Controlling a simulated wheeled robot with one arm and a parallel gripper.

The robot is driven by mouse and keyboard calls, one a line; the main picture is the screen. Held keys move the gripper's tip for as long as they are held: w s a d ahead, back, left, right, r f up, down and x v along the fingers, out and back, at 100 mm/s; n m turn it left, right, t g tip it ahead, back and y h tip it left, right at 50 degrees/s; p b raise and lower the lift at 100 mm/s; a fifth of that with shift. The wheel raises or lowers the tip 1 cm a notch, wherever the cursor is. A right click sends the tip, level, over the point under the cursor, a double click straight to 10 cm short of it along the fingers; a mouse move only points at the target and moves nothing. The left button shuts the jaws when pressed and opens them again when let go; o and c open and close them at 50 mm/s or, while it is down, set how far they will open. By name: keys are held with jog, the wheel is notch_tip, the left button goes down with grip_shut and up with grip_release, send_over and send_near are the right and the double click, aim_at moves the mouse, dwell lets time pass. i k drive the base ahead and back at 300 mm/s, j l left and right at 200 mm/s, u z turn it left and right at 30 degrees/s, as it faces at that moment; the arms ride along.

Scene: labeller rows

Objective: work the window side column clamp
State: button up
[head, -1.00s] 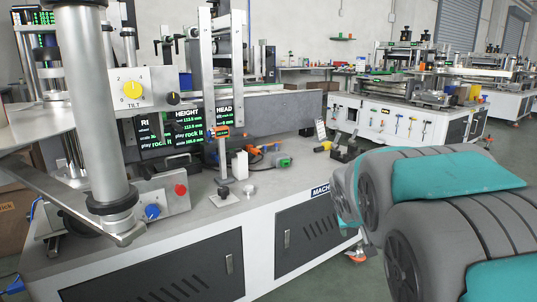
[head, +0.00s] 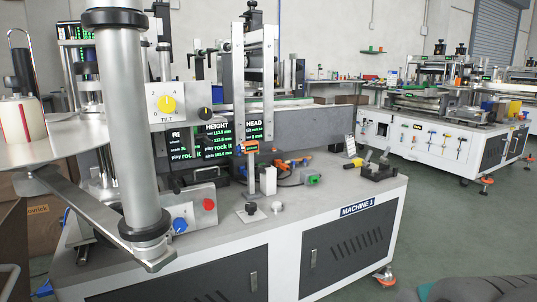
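Labelling machine 1 (head: 357,210) fills the left and middle of the head view. A thick silver column (head: 128,120) stands at its near left, with a black collar (head: 113,17) at the top and another (head: 145,232) at the foot. Farther in, a silver upright frame (head: 238,90) has small black handles on its left side. I cannot tell which of these fittings is the window side column clamp; no window shows. My gripper is out of view; only grey and teal arm covering shows at bottom right.
A white roll (head: 22,120) rests on a round plate (head: 50,151) at the left. A control box (head: 190,210) with blue and red knobs sits on the bench. Open grey floor (head: 440,225) lies right of the machine, before a second machine (head: 440,140).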

aim_at(200, 136)
jog(key=i+u, duration=0.55)
jog(key=i, duration=0.15)
jog(key=i+l+u, duration=0.15)
jog(key=u, duration=0.2)
jog(key=i+l+u, duration=0.1)
jog(key=l+u, duration=0.55)
jog(key=i+l, duration=0.05)
jog(key=l, duration=0.05)
